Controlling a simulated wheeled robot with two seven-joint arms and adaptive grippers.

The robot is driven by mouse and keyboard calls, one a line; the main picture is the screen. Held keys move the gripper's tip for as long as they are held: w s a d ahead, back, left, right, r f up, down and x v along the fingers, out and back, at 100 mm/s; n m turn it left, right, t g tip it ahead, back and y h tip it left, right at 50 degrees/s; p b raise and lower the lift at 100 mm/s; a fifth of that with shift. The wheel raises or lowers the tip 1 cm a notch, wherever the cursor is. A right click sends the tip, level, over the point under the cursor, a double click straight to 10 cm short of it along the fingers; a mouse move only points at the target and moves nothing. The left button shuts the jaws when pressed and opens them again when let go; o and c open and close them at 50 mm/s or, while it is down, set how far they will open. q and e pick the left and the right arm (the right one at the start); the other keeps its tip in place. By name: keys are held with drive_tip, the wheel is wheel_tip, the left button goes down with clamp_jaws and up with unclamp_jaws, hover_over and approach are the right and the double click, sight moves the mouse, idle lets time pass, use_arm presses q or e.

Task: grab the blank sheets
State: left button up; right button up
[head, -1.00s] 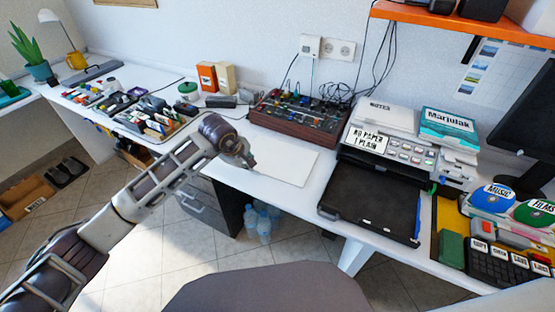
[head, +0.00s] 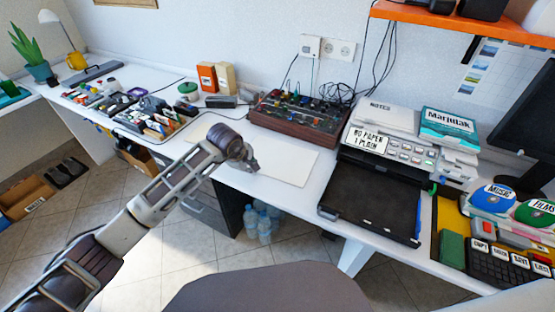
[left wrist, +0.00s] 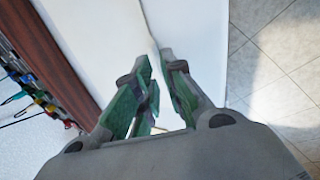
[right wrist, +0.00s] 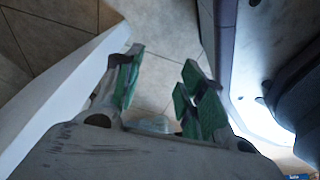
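The blank sheets (head: 290,164) lie as a flat white stack on the white desk, left of the printer. My left gripper (head: 256,168) is over the left part of the stack in the head view and hides some of it. In the left wrist view my left gripper (left wrist: 164,62) points at the edge of the white sheets (left wrist: 192,25). Its green-padded fingers are partly apart, with white showing between them; contact with the sheets cannot be made out. My right gripper (right wrist: 160,62) is open and empty above the floor; it is outside the head view.
A printer (head: 385,150) with an open dark tray (head: 370,198) stands right of the sheets. A brown mixer box (head: 300,120) is behind them. An organizer of small items (head: 155,120) is at the left. A chair back (head: 265,290) is in front of the desk.

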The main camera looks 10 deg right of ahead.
use_arm(q)
drive_tip(key=x, duration=0.2)
drive_tip(key=shift+w+d+f, duration=0.1)
drive_tip(key=shift+w+f, duration=0.1)
drive_tip(key=shift+f, duration=0.1)
drive_tip(key=shift+w+f, duration=0.15)
drive_tip(key=shift+f, duration=0.2)
use_arm(e)
drive_tip(key=shift+w+a+r, duration=0.15)
drive_tip(key=shift+w+r, duration=0.2)
drive_tip(key=shift+w, duration=0.1)
drive_tip(key=shift+s+f, duration=0.1)
drive_tip(key=shift+s, duration=0.1)
use_arm(q)
drive_tip(key=shift+c, duration=0.4)
clamp_jaws()
drive_tip(key=shift+r, duration=0.1)
